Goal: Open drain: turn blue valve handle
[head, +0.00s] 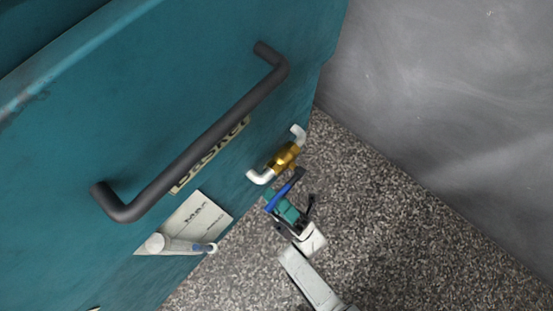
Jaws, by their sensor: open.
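The blue valve handle (279,196) is a narrow lever below a brass valve (283,158) in the head view. White pipe ends (259,176) run from the brass valve to the teal machine wall. My gripper (287,190) is at the handle, with its dark fingers spread and its teal and white body below. The handle lies across the front of the gripper, and part of it is hidden near the fingers. I cannot tell whether the fingers touch it.
A large teal machine (110,120) fills the left, with a thick dark bar handle (200,145) sticking out. A grey wall (450,100) stands right. Speckled floor (400,230) is clear.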

